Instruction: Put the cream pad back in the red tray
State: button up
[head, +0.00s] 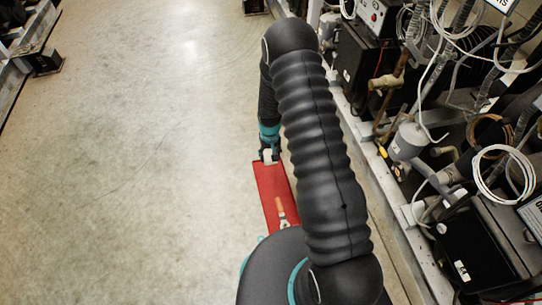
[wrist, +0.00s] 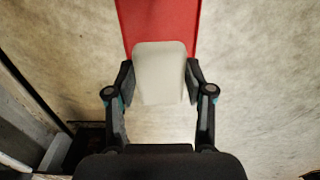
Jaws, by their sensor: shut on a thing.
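The cream pad (wrist: 160,72) is a pale rounded block between my two fingers in the wrist view. My gripper (wrist: 159,80) is shut on its sides. In the head view, my gripper (head: 269,151) is at the far end of the red tray, and the pad (head: 269,156) shows as a small pale patch there. The red tray (head: 266,181) lies low beside my arm; it also shows in the wrist view (wrist: 158,22), beyond the pad. The pad overlaps the near edge of the tray in that view; I cannot tell whether they touch. My arm hides part of the tray.
A tool with an orange-brown handle (head: 279,203) lies in the tray. The compressor rack (head: 375,185), with pipes, cables and dark units, runs along the right. The pale floor (head: 140,150) to the left is open. Another rack edge (head: 25,55) stands at the far left.

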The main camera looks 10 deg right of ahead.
aim_at(270, 175)
notch_tip(270, 175, down, 11)
jog(key=b, duration=0.6)
jog(key=shift+f, duration=0.1)
jog(key=o, duration=1.3)
jog(key=shift+s, duration=0.1)
jog(key=shift+c, duration=0.5)
notch_tip(270, 175, up, 7)
jog(key=p, duration=0.3)
